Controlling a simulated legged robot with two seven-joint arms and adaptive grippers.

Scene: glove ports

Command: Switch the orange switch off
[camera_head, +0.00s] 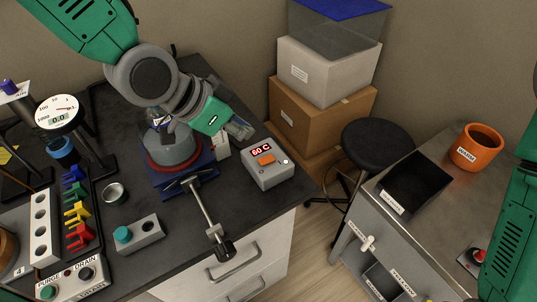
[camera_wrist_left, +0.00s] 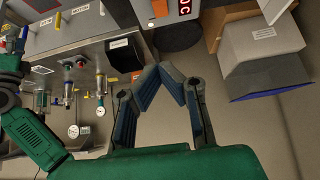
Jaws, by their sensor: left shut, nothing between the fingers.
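The orange switch (camera_head: 266,160) is on top of a grey control box (camera_head: 270,176) with a red "60 C" display, near the bench's right edge. In the left wrist view the orange switch (camera_wrist_left: 159,8) is at the top edge, partly cut off by the frame. My left gripper (camera_head: 242,131) is above the bench, up and left of the box in the head view, and apart from the switch. In the left wrist view its fingertips (camera_wrist_left: 164,82) meet, with nothing between them. My right arm shows at the right edge of the head view; its gripper is outside the picture.
A grey block with a teal knob (camera_head: 138,234) is in front. A black stool (camera_head: 377,146) and stacked boxes (camera_head: 322,115) are right of the bench.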

